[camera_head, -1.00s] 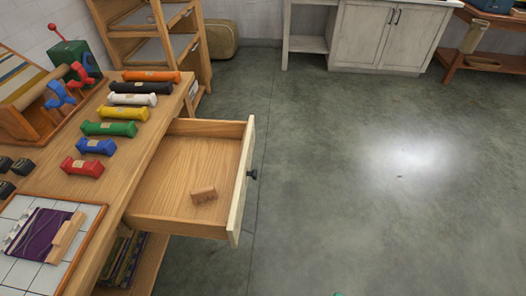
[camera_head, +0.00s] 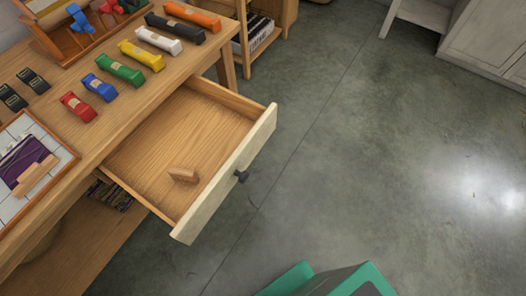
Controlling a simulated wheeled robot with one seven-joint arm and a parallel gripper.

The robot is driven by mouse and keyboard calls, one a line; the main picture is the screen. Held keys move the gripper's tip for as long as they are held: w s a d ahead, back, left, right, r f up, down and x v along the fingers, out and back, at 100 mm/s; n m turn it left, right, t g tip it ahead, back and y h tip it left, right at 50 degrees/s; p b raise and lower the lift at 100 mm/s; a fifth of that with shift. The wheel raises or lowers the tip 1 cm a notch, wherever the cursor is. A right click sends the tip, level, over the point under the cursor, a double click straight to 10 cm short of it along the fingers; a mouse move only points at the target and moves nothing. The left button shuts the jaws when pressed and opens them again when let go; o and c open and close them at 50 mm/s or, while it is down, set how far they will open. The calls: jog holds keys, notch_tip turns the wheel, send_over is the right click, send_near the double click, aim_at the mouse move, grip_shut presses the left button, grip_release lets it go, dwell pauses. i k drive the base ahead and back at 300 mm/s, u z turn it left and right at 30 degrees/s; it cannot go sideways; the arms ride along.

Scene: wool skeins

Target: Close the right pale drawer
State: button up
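The pale-fronted drawer (camera_head: 228,176) in the wooden workbench stands pulled well out. A small wooden block (camera_head: 184,175) lies inside on the drawer bottom, which is otherwise bare. My gripper's fingers do not show. Teal parts at the bottom edge, apart from the drawer, look like part of my own body.
The workbench top (camera_head: 118,113) holds a row of several coloured wool skeins, a wooden rack and a tiled tray (camera_head: 58,153). A wooden shelf (camera_head: 262,35) stands behind. The grey floor (camera_head: 345,150) right of the drawer is clear.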

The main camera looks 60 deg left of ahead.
aim_at(205, 127)
jog(key=z, duration=0.25)
jog(key=i, duration=0.1)
jog(key=u, duration=2.8)
jog(key=k, duration=0.95)
jog(key=z, duration=0.55)
jog(key=i, duration=0.95)
jog(key=u, duration=0.05)
